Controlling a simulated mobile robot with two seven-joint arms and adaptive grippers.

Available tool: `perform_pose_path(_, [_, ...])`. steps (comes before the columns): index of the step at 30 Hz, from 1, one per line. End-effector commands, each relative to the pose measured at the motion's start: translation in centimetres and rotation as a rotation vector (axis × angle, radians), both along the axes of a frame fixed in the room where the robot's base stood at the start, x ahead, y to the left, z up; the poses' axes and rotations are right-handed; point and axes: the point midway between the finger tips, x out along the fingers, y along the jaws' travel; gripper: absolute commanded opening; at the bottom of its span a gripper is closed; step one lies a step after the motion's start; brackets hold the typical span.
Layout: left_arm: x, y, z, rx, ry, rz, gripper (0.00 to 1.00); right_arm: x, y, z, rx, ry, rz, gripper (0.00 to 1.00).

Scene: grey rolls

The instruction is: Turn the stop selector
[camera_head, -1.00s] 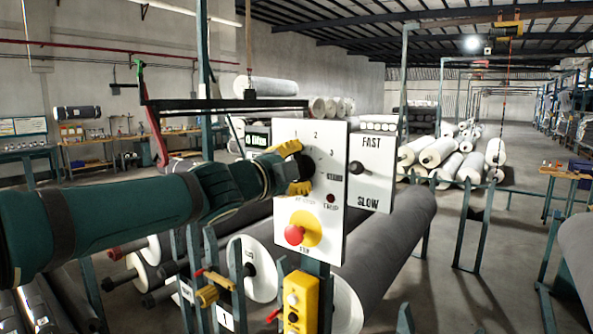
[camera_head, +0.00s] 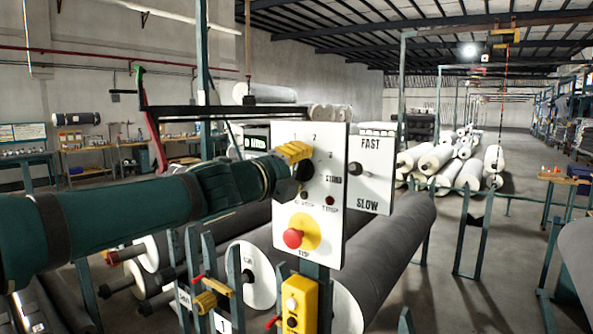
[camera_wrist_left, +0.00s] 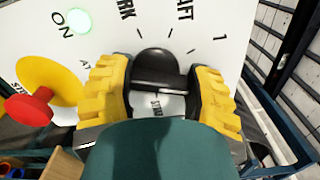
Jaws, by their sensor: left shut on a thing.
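The stop selector is a black rotary knob (camera_head: 305,168) on the upper part of a white control panel (camera_head: 330,225), with numbers and small words around it. In the left wrist view the knob (camera_wrist_left: 158,68) sits between the two yellow ribbed fingers of my left gripper (camera_wrist_left: 158,88), which is shut on it. In the head view my left gripper (camera_head: 298,163) meets the panel from the left; one yellow finger shows above the knob and the other is hidden. The knob's exact pointing direction is hard to read. My right gripper is not in view.
A red mushroom button (camera_head: 293,238) on a yellow plate sits below the selector. A FAST/SLOW panel (camera_head: 371,190) with its own black knob is at right. A yellow button box (camera_head: 300,302) hangs below.

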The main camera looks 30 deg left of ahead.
Motion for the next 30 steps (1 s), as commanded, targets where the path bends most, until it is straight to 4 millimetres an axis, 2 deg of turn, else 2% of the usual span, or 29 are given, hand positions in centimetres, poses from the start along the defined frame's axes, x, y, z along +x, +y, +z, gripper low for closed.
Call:
perform_pose_path(14, [0.02,-0.01,-0.12,0.014,0.001,0.000,0.18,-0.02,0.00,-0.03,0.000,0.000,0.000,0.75])
perform_pose_path(15, [0.02,-0.02,-0.12,0.014,0.001,0.000,0.67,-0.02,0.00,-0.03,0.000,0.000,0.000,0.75])
perform_pose_path(17, [0.02,-0.02,-0.11,0.013,0.001,0.000,0.87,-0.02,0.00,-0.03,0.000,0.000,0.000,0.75])
perform_pose_path(26, [-0.02,0.00,-0.03,0.013,0.000,0.000,0.87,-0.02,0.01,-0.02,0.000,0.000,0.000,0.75])
perform_pose_path(30, [-0.74,0.08,0.04,0.014,-0.002,0.001,0.87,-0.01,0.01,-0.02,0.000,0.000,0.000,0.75])
